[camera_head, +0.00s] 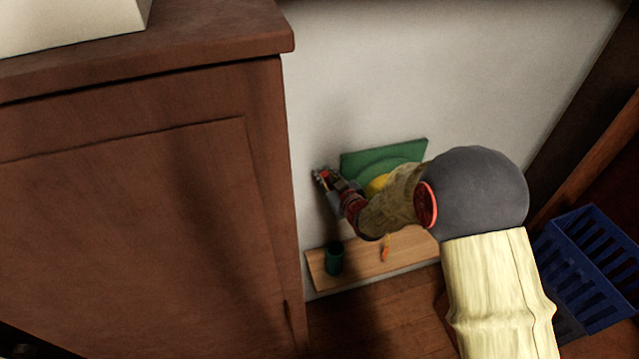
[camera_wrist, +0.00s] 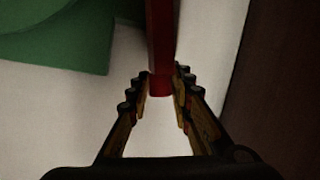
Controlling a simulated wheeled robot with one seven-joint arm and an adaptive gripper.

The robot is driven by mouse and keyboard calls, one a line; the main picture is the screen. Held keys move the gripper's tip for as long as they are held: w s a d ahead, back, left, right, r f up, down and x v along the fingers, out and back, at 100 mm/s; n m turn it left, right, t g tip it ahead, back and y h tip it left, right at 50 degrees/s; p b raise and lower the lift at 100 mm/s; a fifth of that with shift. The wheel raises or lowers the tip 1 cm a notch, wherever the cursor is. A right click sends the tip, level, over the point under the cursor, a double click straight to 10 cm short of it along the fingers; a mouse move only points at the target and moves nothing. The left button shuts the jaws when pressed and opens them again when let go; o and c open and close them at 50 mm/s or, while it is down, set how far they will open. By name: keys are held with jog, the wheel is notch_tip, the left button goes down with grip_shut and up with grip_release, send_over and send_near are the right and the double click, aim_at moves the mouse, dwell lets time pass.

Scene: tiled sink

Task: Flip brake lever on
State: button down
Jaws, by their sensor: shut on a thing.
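The brake lever, a red bar (camera_wrist: 161,38), comes down from the top of the wrist view. Its lower end lies between the fingertips of my gripper (camera_wrist: 161,78), which is shut on it. In the head view my gripper (camera_head: 323,180) is close to the white wall, just left of a green panel (camera_head: 412,151). The lever is too small and too covered by the gripper to make out there. My arm hides much of the panel and part of a yellow piece (camera_head: 377,184) on it. The green panel (camera_wrist: 60,45) also fills the upper left of the wrist view.
A brown wooden cabinet (camera_head: 130,210) stands close on the left. Below the panel is a wooden board (camera_head: 400,256) with a dark green cup (camera_head: 334,258) and a small orange object (camera_head: 386,248). A blue crate (camera_head: 590,270) is at right. The white wall (camera_head: 460,70) above is bare.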

jog(key=shift+w+d+m+y+b, duration=0.2)
jog(key=shift+d+m+y+b, duration=0.05)
jog(key=shift+d+m, duration=0.35)
jog(key=shift+w+d+m+y+b, duration=0.15)
jog(key=shift+d+m+y+b, duration=0.1)
jog(key=shift+d+m, duration=0.35)
jog(key=shift+d+r, duration=0.1)
jog(key=c, duration=1.6)
grip_release()
jog(key=shift+c, duration=0.2)
jog(key=v, duration=1.2)
jog(key=shift+d, duration=0.1)
